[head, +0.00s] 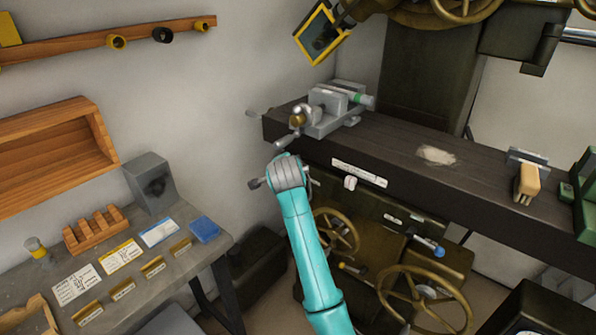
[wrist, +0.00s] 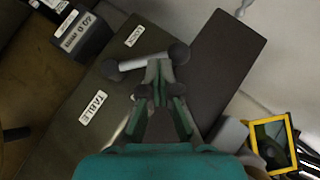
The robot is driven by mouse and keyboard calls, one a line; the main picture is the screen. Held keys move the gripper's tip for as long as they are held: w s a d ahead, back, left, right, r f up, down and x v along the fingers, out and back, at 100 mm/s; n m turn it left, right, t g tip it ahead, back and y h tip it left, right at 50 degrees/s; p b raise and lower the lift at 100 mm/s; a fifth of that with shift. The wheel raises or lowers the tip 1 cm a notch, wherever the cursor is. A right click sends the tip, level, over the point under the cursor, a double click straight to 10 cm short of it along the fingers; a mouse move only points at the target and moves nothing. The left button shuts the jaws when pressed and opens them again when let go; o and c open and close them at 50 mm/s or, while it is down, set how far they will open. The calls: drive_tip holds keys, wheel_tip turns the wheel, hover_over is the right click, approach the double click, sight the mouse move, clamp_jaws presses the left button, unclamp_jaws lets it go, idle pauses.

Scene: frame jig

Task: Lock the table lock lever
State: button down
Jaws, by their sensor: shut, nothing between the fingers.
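The lever (wrist: 135,63) shows in the wrist view as a pale bar with a dark round knob at each end, lying across the dark machine face. Plates reading LOCK (wrist: 135,35) and TABLE (wrist: 93,107) lie above and to the left of it. My gripper (wrist: 158,72) is shut and empty, its fingertips overlapping the bar's middle and right part. I cannot tell whether they touch it. In the head view my teal arm ends at the left end of the long machine table (head: 430,175), and its grey wrist hides the fingers and most of the lever.
A vise (head: 328,112) stands on the machine table above my wrist. Handwheels (head: 425,300) and a blue-tipped handle (head: 428,246) sit to the right of my arm. A workbench (head: 200,258) with cards and a blue block (head: 204,229) stands at left. A yellow-framed panel (wrist: 272,142) shows lower right in the wrist view.

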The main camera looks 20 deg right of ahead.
drive_tip(key=shift+w+a+f+n+g+h, duration=0.3)
drive_tip(key=shift+w+a+f+g, duration=0.2)
drive_tip(key=shift+w+f+g, duration=0.15)
drive_tip(key=shift+w+a+f+n+g+h, duration=0.25)
drive_tip(key=shift+w+a+f+g, duration=0.25)
drive_tip(key=shift+w, duration=0.25)
drive_tip(key=shift+f, duration=0.1)
